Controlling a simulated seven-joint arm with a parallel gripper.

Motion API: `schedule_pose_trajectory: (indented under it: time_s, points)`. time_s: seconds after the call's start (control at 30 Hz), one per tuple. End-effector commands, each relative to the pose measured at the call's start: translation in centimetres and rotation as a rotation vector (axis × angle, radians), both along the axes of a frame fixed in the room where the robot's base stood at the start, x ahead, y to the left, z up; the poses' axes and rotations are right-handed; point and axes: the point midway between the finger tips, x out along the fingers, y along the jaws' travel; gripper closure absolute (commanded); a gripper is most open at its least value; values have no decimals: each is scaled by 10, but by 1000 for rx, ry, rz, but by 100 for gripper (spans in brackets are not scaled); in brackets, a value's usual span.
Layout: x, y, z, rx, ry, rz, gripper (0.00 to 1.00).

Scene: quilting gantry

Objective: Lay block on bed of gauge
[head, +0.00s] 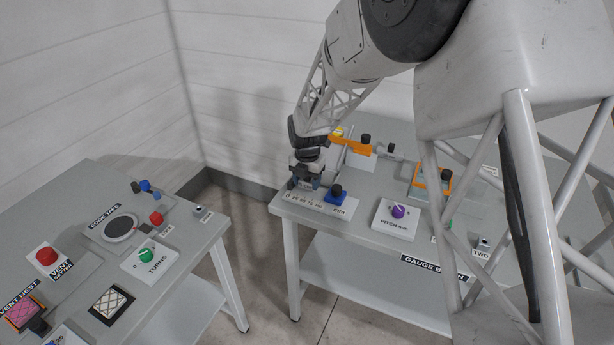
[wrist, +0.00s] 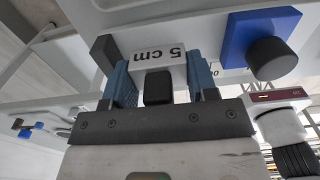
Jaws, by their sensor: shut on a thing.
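My gripper (head: 305,181) is at the left end of the right-hand table, low over the gauge. In the wrist view its blue fingers (wrist: 161,82) are shut on a white block (wrist: 150,66) marked "5 cm", which carries a dark knob. The gauge's scale plate (head: 318,204) with printed numbers lies just in front of the gripper. A dark upright piece (wrist: 104,53) stands close beside the left finger. The block is mostly hidden in the head view. I cannot tell whether its underside touches the bed.
A blue block with a black knob (head: 336,195) sits right of the gripper. A white box with a purple knob (head: 398,211) and an orange-framed unit (head: 430,181) stand further right. The left table (head: 190,228) holds several controls. A floor gap separates the tables.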

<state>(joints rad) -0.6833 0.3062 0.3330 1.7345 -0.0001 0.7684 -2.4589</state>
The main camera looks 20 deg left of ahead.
Motion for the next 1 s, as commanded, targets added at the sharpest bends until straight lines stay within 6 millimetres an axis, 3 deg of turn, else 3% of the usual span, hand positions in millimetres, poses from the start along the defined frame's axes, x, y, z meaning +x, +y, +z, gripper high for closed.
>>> schedule_pose_trajectory:
  time_s: [1.0]
  points:
    - [0, 0, -8, 0, -1, 0, 78]
